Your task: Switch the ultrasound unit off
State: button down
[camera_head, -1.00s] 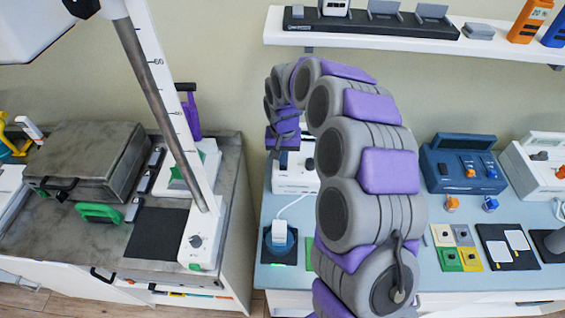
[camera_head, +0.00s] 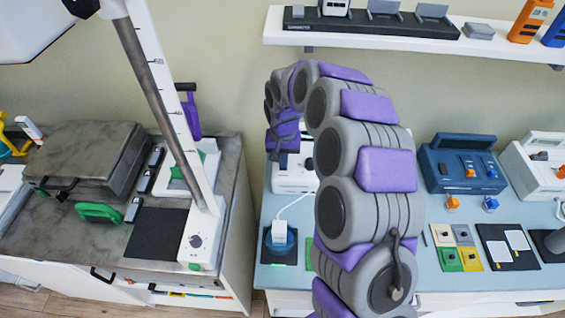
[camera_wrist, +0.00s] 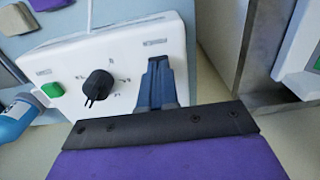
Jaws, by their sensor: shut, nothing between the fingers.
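The ultrasound unit is a white box (camera_head: 291,180) on the blue-topped bench, left of centre, partly behind my arm. In the wrist view its sloped white front panel (camera_wrist: 125,72) carries a black rotary knob (camera_wrist: 97,87) and a green button (camera_wrist: 52,90). My gripper (camera_wrist: 158,64) is shut and empty, its dark blue fingers over the panel's right part, just under a small label. Whether they touch the panel, I cannot tell. Whatever lies behind the fingers is hidden. In the head view my gripper's purple wrist (camera_head: 284,137) hangs at the unit's top.
The blue-and-white applicator (camera_head: 279,237) stands on a dark pad before the unit, joined by a white cable. A blue device (camera_head: 462,165) stands to the right on the bench. A grey-topped cabinet (camera_head: 75,238) is left, across a gap. A white shelf (camera_head: 400,37) hangs above.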

jog(key=shift+f, duration=0.35)
dwell(0.3)
jog(key=shift+r+p, duration=1.5)
jog(key=shift+r, duration=2)
jog(key=s+d+r+n, duration=0.1)
jog(key=s+d+r, duration=0.4)
jog(key=s, duration=0.4)
jog(key=s+d+r, duration=0.4)
jog(key=s+r, duration=0.2)
jog(key=s, duration=0.2)
jog(key=s+d+g, duration=0.1)
jog(key=s+d, duration=0.2)
jog(key=s, duration=0.8)
jog(key=s+d+m, duration=0.1)
jog(key=s+d, duration=0.3)
jog(key=s, duration=0.7)
jog(key=shift+d+r+g, duration=0.25)
jog(key=shift+d+g, duration=0.05)
jog(key=shift+g, duration=0.1)
